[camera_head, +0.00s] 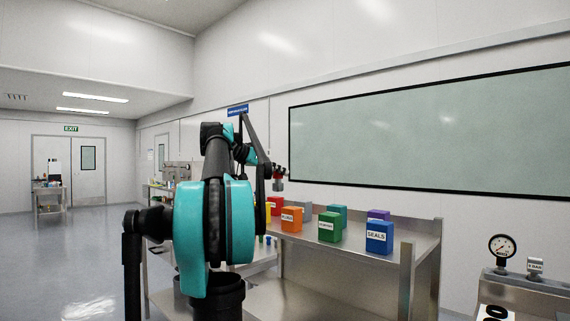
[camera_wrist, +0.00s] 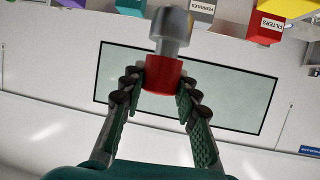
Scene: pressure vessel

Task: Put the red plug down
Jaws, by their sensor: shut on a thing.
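The red plug (camera_wrist: 162,76) is a short red cylinder with a grey metal part extending from it. My gripper (camera_wrist: 160,88) has its fingers closed on the red part from both sides in the wrist view. In the head view the plug (camera_head: 279,185) is small and held in the air above the left part of the steel bench (camera_head: 345,247). My gripper (camera_head: 278,170) is at the end of my arm there, above the row of labelled boxes. The plug touches nothing but the fingers, as far as I can see.
An orange box (camera_head: 291,220), a green box (camera_head: 329,227) and a blue SEALS box (camera_head: 379,238) stand along the bench, with more boxes behind. A pressure gauge (camera_head: 501,247) stands at the right. A framed board (camera_head: 430,130) hangs on the wall.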

